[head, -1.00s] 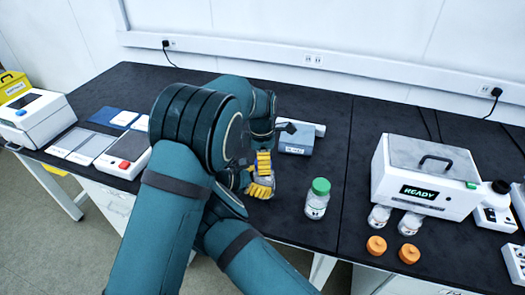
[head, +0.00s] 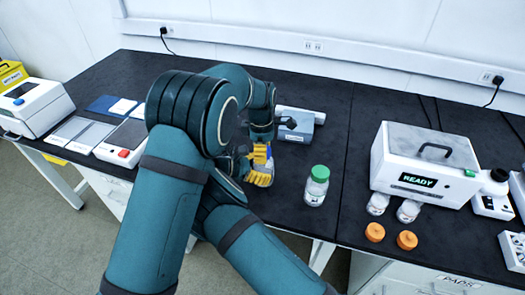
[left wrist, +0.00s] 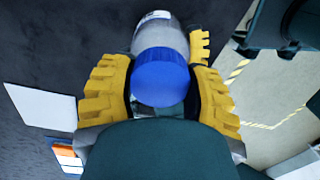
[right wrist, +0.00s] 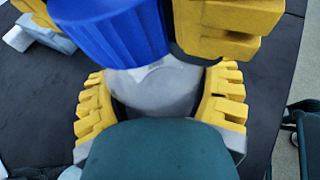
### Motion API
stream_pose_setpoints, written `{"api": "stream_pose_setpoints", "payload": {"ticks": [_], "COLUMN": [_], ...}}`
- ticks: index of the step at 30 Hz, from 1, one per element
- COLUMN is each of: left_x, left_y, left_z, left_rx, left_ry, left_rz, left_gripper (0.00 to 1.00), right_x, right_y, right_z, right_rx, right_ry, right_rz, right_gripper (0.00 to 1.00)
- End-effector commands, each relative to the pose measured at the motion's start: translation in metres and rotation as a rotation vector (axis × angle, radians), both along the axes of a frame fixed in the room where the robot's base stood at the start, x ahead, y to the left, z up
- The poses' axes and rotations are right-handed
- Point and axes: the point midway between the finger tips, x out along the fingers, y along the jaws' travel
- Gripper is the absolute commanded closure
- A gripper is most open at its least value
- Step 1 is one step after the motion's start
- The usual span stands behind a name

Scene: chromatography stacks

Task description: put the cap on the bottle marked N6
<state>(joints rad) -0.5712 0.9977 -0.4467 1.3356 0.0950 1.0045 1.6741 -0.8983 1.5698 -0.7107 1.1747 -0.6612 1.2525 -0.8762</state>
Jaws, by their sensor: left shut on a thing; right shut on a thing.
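The blue cap (left wrist: 160,77) is between the yellow fingers of my left gripper (left wrist: 158,90), which is shut on it. The clear bottle (right wrist: 165,88) is between the fingers of my right gripper (right wrist: 162,105), which is shut on it. In the right wrist view the cap (right wrist: 110,35) is right at the bottle's top; I cannot tell whether it is seated. In the left wrist view the bottle (left wrist: 160,38) lies beyond the cap, roughly in line. In the head view both grippers are close together, partly behind my arms. No N6 mark is readable.
A green-capped bottle (head: 316,188) stands right of my grippers on the black bench. A blue-grey device (head: 295,127) is behind. Two orange caps (head: 375,232) (head: 407,240) and two small bottles (head: 378,203) (head: 408,210) are by the white READY device (head: 425,165). Bare bench lies between.

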Motion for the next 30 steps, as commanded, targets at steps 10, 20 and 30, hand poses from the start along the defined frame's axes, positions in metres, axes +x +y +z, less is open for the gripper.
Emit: {"api": "stream_pose_setpoints", "payload": {"ticks": [10,20,30], "left_x": [0.0006,0.0006,0.0009], "left_y": [0.0001,0.0001,0.0009], "left_z": [0.0003,0.0004,0.0043], "left_rx": [-0.018,-0.017,-0.016], "left_ry": [-0.012,-0.012,-0.012], "left_rz": [-0.342,-0.341,-0.339], "left_gripper": [0.93,0.19,0.19], "right_x": [0.0000,-0.0001,0.0000], "right_y": [0.0001,0.0000,-0.0008], "right_z": [0.0001,0.0000,-0.0004], "right_rx": [0.000,0.000,0.000], "right_ry": [0.000,0.000,0.000], "right_rz": [0.000,0.000,-0.001], "right_gripper": [1.00,1.00,1.00]}}
